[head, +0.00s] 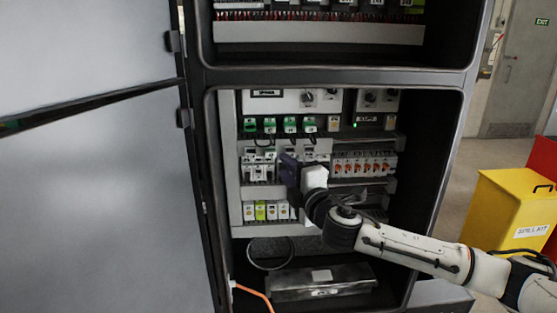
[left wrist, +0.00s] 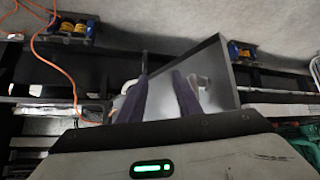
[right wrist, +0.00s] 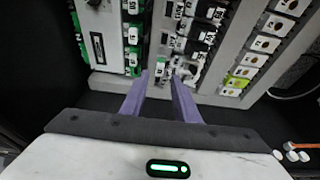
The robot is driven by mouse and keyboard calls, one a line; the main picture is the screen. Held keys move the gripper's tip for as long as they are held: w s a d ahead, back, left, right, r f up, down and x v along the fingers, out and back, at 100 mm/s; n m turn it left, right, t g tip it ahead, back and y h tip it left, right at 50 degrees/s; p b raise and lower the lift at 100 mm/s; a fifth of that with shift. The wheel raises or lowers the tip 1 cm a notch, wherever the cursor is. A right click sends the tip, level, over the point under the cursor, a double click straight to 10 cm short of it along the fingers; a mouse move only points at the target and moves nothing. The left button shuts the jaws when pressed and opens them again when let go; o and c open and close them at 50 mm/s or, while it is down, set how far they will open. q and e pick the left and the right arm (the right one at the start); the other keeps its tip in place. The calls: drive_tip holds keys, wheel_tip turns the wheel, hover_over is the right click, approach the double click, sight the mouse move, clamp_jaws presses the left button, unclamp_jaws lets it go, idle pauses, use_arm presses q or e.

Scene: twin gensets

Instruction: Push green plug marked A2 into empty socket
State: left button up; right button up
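A row of several green plugs or connectors (head: 269,125) runs along the upper part of the open cabinet. They also show at the left of the right wrist view (right wrist: 133,36). Their markings are too small to read, so I cannot tell which is A2 or which socket is empty. My right gripper (head: 288,168) is in the cabinet, below and right of the green row, in front of the white modules. In the right wrist view its purple fingers (right wrist: 160,74) are apart, with no plug seen between them. My left gripper (left wrist: 162,72) is open and empty, away from the panel.
Breakers with orange levers (head: 362,164) are right of my right gripper. White and yellow-green terminals (head: 266,211) sit below. A dark metal box (head: 320,282) lies at the cabinet bottom. The cabinet door (head: 95,180) stands open at left; a yellow spill kit bin (head: 505,212) is at right.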

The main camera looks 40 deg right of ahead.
sight(274, 155)
drive_tip(key=shift+x, duration=4.1)
drive_tip(key=shift+a, duration=0.1)
clamp_jaws()
drive_tip(key=shift+s+a, duration=0.25)
drive_tip(key=shift+s, duration=0.15)
drive_tip(key=shift+s+a, duration=0.25)
drive_tip(key=shift+s, duration=0.2)
drive_tip(key=shift+s, duration=0.15)
drive_tip(key=shift+s+a, duration=0.45)
drive_tip(key=shift+s, duration=0.25)
drive_tip(key=shift+s+a, duration=0.45)
drive_tip(key=shift+s, duration=0.25)
drive_tip(key=shift+s+a, duration=0.45)
drive_tip(key=shift+s, duration=0.25)
